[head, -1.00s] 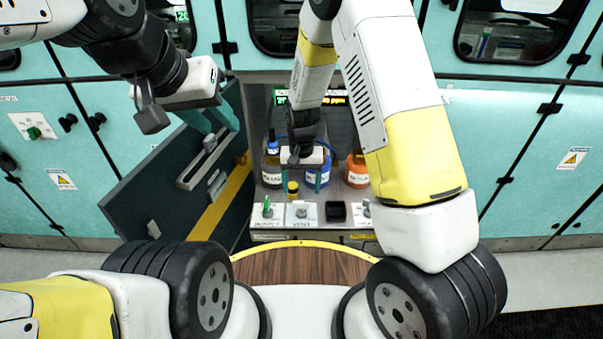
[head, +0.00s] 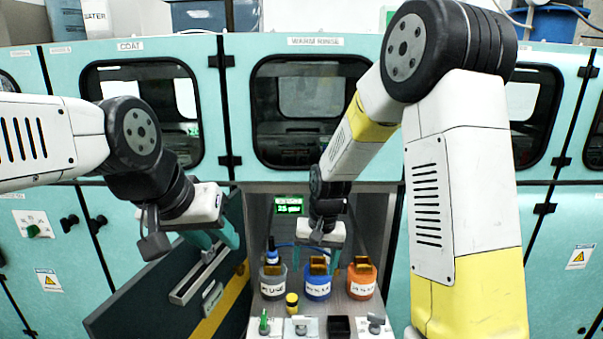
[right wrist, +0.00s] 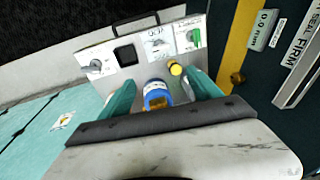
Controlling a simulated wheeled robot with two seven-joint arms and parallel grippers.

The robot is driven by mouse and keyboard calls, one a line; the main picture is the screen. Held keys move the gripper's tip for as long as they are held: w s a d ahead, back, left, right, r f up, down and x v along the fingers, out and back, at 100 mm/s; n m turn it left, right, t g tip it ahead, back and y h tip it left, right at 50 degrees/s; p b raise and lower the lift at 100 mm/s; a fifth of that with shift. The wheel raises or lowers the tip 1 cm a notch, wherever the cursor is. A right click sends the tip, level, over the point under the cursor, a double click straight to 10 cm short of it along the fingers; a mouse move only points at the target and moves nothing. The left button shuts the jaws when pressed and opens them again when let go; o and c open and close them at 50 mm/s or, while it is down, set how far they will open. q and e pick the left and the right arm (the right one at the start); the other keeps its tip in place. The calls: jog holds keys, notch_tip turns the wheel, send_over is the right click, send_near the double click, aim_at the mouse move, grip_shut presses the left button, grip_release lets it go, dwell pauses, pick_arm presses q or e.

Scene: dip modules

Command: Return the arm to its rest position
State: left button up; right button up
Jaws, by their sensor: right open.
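My right arm reaches into the open bay in the head view. My left gripper (head: 219,243) is at the handle bar (head: 198,275) of the open dark door. Its two teal fingers reach down by the upper end of the bar; whether they grip it is unclear.
A grey-labelled jar (head: 272,284) and an orange jar (head: 361,280) flank the blue one. A small yellow-capped vial (head: 291,303) and a row of switches (head: 301,326) stand in front. The open door (head: 150,300) bounds the left side; a bay wall (head: 385,235) bounds the right.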

jog(key=s+d+r+t, duration=0.2)
jog(key=s+d+r, duration=0.3)
jog(key=s+r, duration=0.4)
jog(key=s+d+r+t, duration=0.3)
jog(key=s+d+r, duration=0.3)
jog(key=s+r, duration=0.3)
notch_tip(320, 180, up, 2)
jog(key=shift+r+n+y, duration=0.25)
jog(key=shift+n+y, duration=0.15)
